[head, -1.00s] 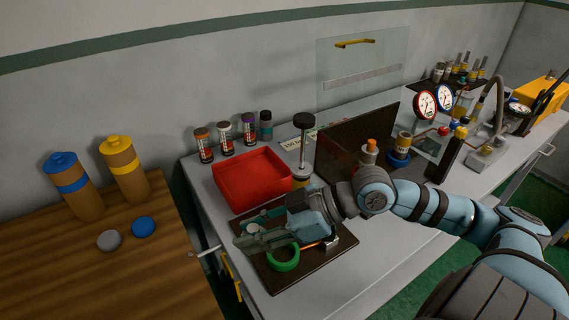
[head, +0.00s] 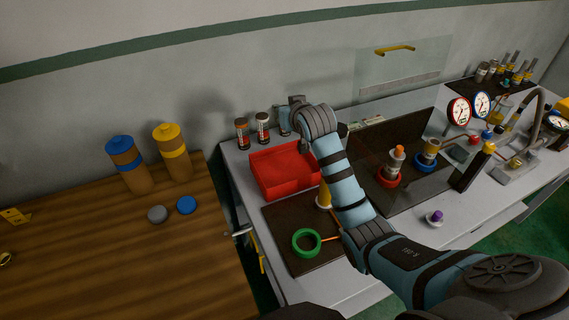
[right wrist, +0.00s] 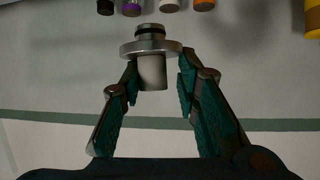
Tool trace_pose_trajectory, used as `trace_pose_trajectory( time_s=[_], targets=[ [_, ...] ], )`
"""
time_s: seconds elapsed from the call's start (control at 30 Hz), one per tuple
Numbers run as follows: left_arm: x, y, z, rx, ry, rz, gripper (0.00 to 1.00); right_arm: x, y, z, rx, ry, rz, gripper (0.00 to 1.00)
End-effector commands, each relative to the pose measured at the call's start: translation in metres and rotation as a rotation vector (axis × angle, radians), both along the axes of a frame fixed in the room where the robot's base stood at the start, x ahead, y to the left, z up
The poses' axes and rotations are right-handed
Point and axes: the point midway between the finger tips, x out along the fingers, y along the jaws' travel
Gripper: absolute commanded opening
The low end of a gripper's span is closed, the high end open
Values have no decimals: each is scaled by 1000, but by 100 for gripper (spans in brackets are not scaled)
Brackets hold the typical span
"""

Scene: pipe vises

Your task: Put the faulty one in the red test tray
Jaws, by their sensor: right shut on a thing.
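The red test tray (head: 274,187) stands on the grey bench, and the part of its inside that I can see looks empty. My right arm reaches across the tray's right side. My right gripper (right wrist: 158,88) is shut on a metal flanged piece (right wrist: 152,72), which has a pale cylindrical body, a wide disc and a dark ring. In the head view the fingers and the piece are mostly hidden behind my wrist, near the tray's back edge. My left gripper is not in view.
Several capped bottles (head: 262,130) stand behind the tray. A dark board (head: 285,218) with a green ring (head: 306,242) lies in front. A dark panel (head: 405,145), ringed fittings (head: 391,170) and a purple-topped piece (head: 436,217) are to the right. A wooden table (head: 130,245) is at left.

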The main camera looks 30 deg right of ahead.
Motion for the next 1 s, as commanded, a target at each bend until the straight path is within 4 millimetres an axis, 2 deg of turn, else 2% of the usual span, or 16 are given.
trace_pose_trajectory(
  time_s=[0.07,0.17,0.4,0.5,0.63,0.8,1.0],
  targets=[
    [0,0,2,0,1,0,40,1,-2,-12,-2,3,-23,0],
    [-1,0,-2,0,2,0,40,1,-2,-41,-1,4,-25,0],
    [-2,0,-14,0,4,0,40,0,-1,-130,-2,4,-24,0],
    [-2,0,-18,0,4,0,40,1,-1,-154,-3,2,-22,0],
    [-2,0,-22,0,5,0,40,1,-2,-172,-3,1,-22,0],
    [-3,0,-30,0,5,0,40,1,-2,-202,-3,0,-22,0],
    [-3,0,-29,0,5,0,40,1,-2,-203,-3,-2,-21,0]
  ],
)
